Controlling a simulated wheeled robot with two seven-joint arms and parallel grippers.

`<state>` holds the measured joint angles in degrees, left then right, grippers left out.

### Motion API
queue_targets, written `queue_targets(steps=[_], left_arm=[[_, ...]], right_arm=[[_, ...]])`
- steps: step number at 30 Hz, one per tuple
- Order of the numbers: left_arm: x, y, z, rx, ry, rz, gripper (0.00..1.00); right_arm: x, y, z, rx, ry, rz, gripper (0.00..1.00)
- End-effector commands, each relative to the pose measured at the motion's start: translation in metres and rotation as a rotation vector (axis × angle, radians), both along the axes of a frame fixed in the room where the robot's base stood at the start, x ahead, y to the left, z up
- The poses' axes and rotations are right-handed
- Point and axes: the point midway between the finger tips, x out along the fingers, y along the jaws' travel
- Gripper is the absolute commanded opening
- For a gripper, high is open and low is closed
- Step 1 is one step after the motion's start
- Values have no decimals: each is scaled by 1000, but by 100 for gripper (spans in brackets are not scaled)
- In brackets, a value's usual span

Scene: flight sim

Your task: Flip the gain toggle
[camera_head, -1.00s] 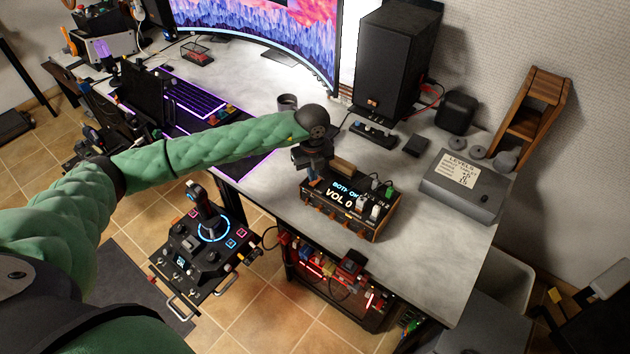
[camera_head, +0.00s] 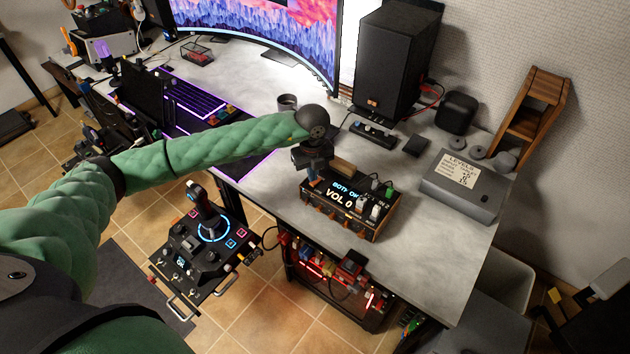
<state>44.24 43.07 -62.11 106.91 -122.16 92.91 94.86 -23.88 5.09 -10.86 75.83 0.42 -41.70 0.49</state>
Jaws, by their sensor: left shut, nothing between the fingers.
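The audio box (camera_head: 345,209) stands on the desk near its front edge. Its display reads "VOL 0", with a smaller blue line of text above. Several knobs (camera_head: 376,210) stand at its right side, white and green ones among them. My left gripper (camera_head: 312,184) points down at the box's left end, and its fingers are shut with nothing between them. I cannot tell whether the fingertips touch the box. The gain toggle cannot be made out; the gripper may cover it. My right gripper is not in view.
A grey box with a "LEVELS" note (camera_head: 462,187) sits to the right on the desk (camera_head: 420,255). A black speaker (camera_head: 392,70) stands behind. A joystick panel (camera_head: 205,250) is below left. A mug (camera_head: 287,103) stands behind my left wrist.

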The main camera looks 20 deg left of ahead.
Motion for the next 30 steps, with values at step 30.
queue_targets(steps=[30], left_arm=[[0,0,-5,0,0,0,0]], right_arm=[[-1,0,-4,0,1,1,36]])
